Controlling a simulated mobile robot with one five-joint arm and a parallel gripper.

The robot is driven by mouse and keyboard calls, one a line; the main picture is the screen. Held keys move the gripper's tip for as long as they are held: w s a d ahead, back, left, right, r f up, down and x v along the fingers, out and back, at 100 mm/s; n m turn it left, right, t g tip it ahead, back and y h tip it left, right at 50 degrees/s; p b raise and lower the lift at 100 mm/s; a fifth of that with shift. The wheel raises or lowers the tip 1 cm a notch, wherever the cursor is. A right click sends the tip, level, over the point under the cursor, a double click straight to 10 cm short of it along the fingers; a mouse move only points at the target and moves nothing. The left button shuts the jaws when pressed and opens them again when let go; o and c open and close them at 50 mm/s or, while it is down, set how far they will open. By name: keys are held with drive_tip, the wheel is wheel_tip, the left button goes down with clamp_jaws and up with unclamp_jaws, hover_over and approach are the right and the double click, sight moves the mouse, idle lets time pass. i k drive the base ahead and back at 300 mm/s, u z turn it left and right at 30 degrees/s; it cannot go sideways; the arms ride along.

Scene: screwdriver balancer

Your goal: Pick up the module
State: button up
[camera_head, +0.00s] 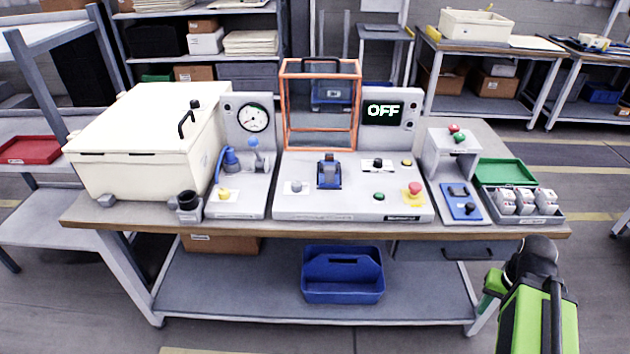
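Several small grey-white modules (525,201) sit side by side in a dark grey tray (556,217) at the right end of the workbench. A blue-and-black piece (329,173) stands in the middle of the grey console; I cannot tell whether it is a module too. My green and black arm shows at the lower right, in front of the bench and below the tray. Its fingers cannot be seen, so nothing shows of what they hold.
A green tray (507,172) lies behind the modules. A grey stand with buttons (452,152) and a blue switch plate (461,204) are left of them. The orange frame (288,110), OFF display (383,111) and cream box (140,150) fill the bench. A blue bin (342,285) sits below.

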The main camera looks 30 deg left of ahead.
sight(503, 199)
drive_tip(key=z, duration=1)
drive_tip(key=k, duration=0.15)
drive_tip(key=u, duration=2.95)
drive_tip(key=k, duration=0.6)
drive_tip(key=z, duration=1.1)
drive_tip(key=i, duration=1)
drive_tip(key=z, duration=0.2)
drive_tip(key=k, duration=0.1)
drive_tip(key=u, duration=2.85)
